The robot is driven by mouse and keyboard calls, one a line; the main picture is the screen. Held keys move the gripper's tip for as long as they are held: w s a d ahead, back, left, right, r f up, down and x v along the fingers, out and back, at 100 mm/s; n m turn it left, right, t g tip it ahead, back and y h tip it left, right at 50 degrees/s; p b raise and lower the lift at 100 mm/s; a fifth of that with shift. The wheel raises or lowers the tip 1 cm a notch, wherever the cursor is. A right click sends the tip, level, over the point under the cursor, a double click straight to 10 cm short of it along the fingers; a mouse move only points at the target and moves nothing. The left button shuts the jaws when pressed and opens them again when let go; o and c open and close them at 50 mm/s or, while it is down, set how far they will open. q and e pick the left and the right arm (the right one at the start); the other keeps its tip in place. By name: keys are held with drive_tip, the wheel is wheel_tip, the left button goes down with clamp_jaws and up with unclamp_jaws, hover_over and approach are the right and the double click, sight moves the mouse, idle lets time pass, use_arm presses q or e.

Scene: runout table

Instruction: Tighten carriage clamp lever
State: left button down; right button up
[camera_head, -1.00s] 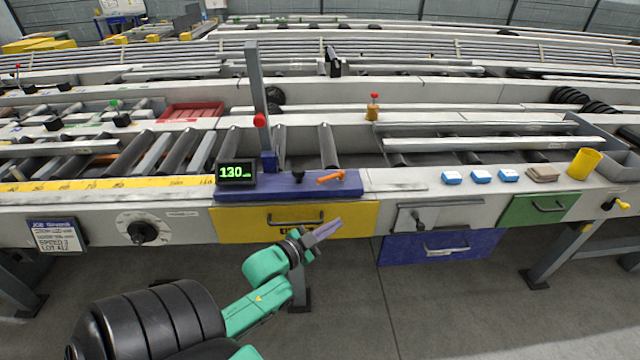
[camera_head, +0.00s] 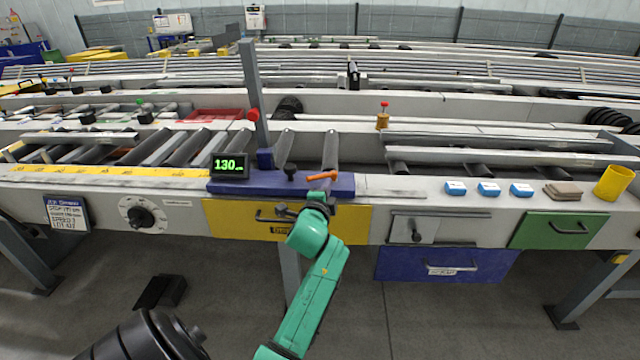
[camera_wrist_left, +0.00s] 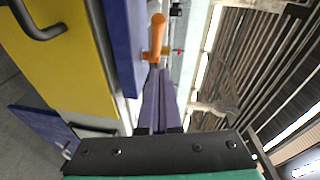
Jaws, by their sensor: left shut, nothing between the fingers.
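In the left wrist view the lever (camera_wrist_left: 156,36) shows upright just beyond the fingertips. My left gripper (camera_head: 317,193) is at the carriage's front edge, just below the lever. In the wrist view its two purple fingers (camera_wrist_left: 159,72) are together with nothing between them, tips at the lever's lower end. I cannot tell whether they touch it. My right gripper is not in view.
The display (camera_head: 229,167) reads 130, beside the upright post (camera_head: 254,95) with a red knob. A black knob (camera_head: 291,174) stands left of the lever. The yellow drawer (camera_head: 235,222) is below the carriage. Blue blocks (camera_head: 488,189) and a yellow cup (camera_head: 613,183) stand to the right.

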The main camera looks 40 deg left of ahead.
sight(322, 176)
use_arm(q)
drive_tip(key=a, duration=0.3)
drive_tip(key=shift+w+a+f, duration=0.15)
drive_tip(key=shift+w+f, duration=0.15)
drive_tip(key=shift+f, duration=0.05)
drive_tip(key=shift+r+p, duration=0.15)
drive_tip(key=shift+p, duration=0.35)
drive_tip(key=shift+a+m+t+h+p, duration=0.3)
drive_tip(key=shift+m+h+p, duration=0.1)
drive_tip(key=shift+h, duration=0.1)
